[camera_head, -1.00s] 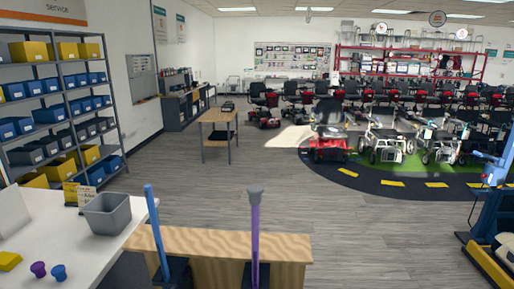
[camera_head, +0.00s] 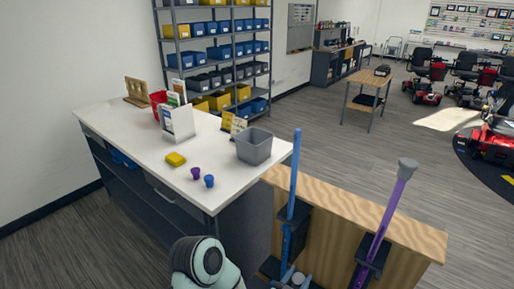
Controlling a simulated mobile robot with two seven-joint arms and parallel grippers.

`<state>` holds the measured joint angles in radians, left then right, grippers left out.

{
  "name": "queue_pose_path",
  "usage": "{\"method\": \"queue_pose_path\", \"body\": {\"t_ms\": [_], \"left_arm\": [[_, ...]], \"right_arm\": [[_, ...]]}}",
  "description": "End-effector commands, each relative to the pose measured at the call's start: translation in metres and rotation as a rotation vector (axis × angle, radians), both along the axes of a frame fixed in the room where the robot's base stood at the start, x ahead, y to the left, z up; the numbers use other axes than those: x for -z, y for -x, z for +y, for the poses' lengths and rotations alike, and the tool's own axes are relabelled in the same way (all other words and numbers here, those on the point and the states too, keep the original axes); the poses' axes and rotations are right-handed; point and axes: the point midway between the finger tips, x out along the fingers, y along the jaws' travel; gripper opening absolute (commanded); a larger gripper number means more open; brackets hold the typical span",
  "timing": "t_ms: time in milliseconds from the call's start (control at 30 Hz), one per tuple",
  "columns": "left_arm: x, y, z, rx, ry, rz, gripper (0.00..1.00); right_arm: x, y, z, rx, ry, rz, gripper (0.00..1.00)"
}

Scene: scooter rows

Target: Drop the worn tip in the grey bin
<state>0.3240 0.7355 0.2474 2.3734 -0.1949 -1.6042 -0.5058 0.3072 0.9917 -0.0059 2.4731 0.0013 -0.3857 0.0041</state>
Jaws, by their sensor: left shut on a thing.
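My left gripper (camera_head: 292,279) shows only partly at the bottom edge, below the counter and in front of the wooden stand. It is shut on a small grey round piece (camera_head: 298,279), which looks like the worn tip. The bin is above and to the left of it in the picture. A blue cane (camera_head: 296,170) stands with a bare upper end. A purple cane (camera_head: 392,208) has a grey tip (camera_head: 407,168) on top. My right gripper is not in view.
The wooden stand (camera_head: 330,206) with the canes is right of the counter. Open floor lies beyond it.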

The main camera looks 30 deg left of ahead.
Motion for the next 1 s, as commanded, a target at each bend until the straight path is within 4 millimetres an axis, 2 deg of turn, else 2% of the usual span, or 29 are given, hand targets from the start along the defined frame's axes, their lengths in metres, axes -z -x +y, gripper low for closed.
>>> {"method": "queue_pose_path", "body": {"t_ms": [467,567,733,833,1000], "left_arm": [[0.000,0.000,0.000,0.000,0.000,0.000,0.17],[0.012,0.007,0.000,0.000,0.000,0.007,0.17],[0.043,0.032,-0.001,0.001,0.000,0.007,0.17],[0.049,0.039,-0.001,0.002,0.001,0.002,0.17],[0.048,0.039,0.000,0.000,0.000,-0.001,0.17]], "right_arm": [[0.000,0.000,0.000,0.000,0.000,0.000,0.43],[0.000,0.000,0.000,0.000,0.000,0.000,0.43],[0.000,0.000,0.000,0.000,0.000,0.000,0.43],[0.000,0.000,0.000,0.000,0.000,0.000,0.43],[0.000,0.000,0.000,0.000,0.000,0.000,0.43]]}}
